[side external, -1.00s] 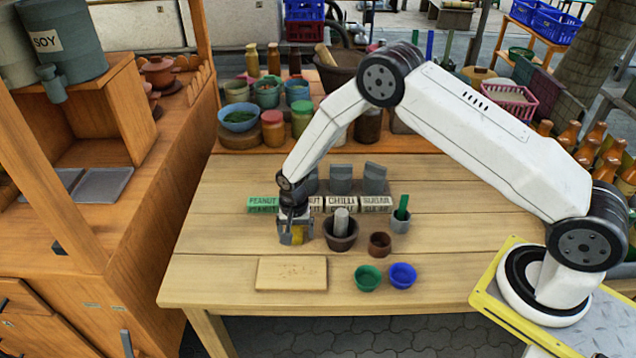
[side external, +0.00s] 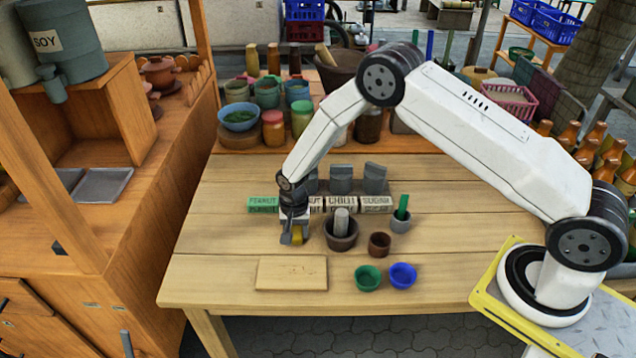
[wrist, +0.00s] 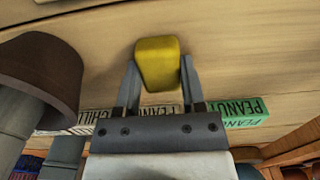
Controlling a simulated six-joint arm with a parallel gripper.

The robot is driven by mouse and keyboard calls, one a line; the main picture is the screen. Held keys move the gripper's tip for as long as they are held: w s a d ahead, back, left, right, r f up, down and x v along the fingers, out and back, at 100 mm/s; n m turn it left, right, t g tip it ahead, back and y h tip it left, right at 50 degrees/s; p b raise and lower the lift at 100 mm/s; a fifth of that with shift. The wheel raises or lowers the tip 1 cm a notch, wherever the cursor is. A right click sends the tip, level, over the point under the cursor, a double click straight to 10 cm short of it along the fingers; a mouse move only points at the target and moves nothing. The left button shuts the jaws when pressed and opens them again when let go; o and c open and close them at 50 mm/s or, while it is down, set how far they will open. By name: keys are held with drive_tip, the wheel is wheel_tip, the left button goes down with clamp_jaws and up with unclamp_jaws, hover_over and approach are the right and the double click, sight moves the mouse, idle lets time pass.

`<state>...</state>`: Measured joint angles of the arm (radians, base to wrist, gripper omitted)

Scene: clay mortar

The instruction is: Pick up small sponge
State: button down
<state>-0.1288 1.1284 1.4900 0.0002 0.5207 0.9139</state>
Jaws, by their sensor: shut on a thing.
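The small sponge is a yellow block; it shows between the fingers in the wrist view (wrist: 157,62) and partly in the side view (side external: 297,236). My gripper (wrist: 158,85) is shut on it, one finger on each side. In the side view my gripper (side external: 293,238) points down, left of the clay mortar, at or close above the table top. The fingers hide part of the sponge there. I cannot tell whether the sponge touches the table.
The clay mortar (side external: 341,242) with its grey pestle (side external: 341,221) stands just right of my gripper. A cutting board (side external: 291,273) lies in front. Labelled blocks (side external: 375,204) stand behind. A brown cup (side external: 379,245), green bowl (side external: 368,277) and blue bowl (side external: 403,275) are to the right. The table's left side is clear.

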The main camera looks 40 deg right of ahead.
drive_tip(key=shift+r, duration=0.75)
drive_tip(key=s+d+r, duration=0.1)
drive_tip(key=s+r, duration=1)
drive_tip(key=s, duration=0.3)
drive_tip(key=shift+d+r, duration=0.25)
drive_tip(key=c, duration=1)
unclamp_jaws()
drive_tip(key=shift+c, duration=1.5)
drive_tip(key=w+a+f, duration=0.2)
drive_tip(key=a+f, duration=0.2)
drive_tip(key=a, duration=0.1)
drive_tip(key=shift+w+a, duration=0.3)
